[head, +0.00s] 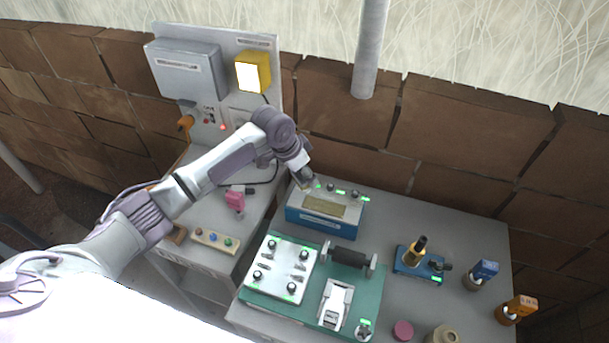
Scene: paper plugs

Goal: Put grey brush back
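My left arm reaches in from the left, and its gripper (306,182) is over the back left corner of a blue box (322,224) with a tan top panel. The gripper points down and its fingers are small and dark, so I cannot tell whether they are open or shut, or whether they hold something. I cannot make out a grey brush for certain anywhere in the head view. My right gripper is not in view.
A green mat (371,299) bears a white knob panel (279,267), a black roller (349,257) and a white device (336,303). A blue stand (412,263) is at the right. A pink tool (235,199) lies left. The grey table (450,225) is clear at back right.

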